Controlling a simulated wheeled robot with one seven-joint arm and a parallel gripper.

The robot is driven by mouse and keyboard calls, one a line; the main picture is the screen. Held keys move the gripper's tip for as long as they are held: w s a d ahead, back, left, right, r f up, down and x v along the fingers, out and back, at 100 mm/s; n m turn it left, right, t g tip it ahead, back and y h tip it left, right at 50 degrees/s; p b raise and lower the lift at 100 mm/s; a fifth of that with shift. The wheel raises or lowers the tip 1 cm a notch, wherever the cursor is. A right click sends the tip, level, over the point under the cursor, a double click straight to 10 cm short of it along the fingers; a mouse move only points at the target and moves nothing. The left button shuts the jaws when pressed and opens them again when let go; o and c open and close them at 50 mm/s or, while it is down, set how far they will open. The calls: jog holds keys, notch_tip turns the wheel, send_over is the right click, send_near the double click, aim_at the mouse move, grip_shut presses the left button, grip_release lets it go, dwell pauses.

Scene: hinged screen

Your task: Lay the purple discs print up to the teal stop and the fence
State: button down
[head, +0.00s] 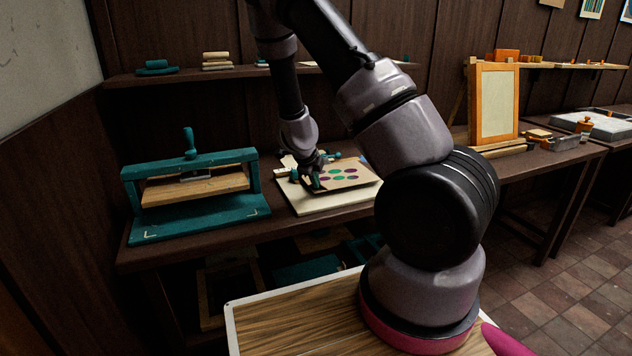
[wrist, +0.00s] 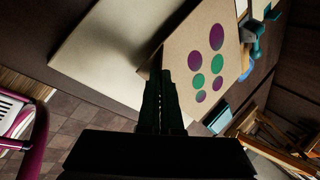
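The purple discs print (head: 359,179) is a tan sheet with purple and green discs. It lies over a pale board (head: 322,205), with a dark shadow along its near edge. My gripper (head: 316,182) is at the print's left near edge. In the wrist view the fingers (wrist: 163,75) are close together on the edge of the print (wrist: 228,45), apparently pinching it. The pale board (wrist: 115,50) shows beside it. Teal pieces stand at the board's far side (head: 294,174) and in the wrist view (wrist: 252,48); which is the stop is unclear. The fence is mostly hidden.
A teal press (head: 190,215) with a wooden bed stands left on the dark bench. An orange frame (head: 494,105) stands at the right. Shelves with small blocks run along the wall.

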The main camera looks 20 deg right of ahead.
jog(key=shift+s+a+r, duration=0.1)
jog(key=shift+r, duration=0.05)
jog(key=shift+f, duration=1.05)
jog(key=shift+w+a+f, duration=0.1)
jog(key=shift+w+a, duration=0.15)
jog(key=shift+w, duration=0.05)
dwell(0.7)
jog(key=c, duration=0.9)
grip_release()
jog(key=shift+c, duration=0.2)
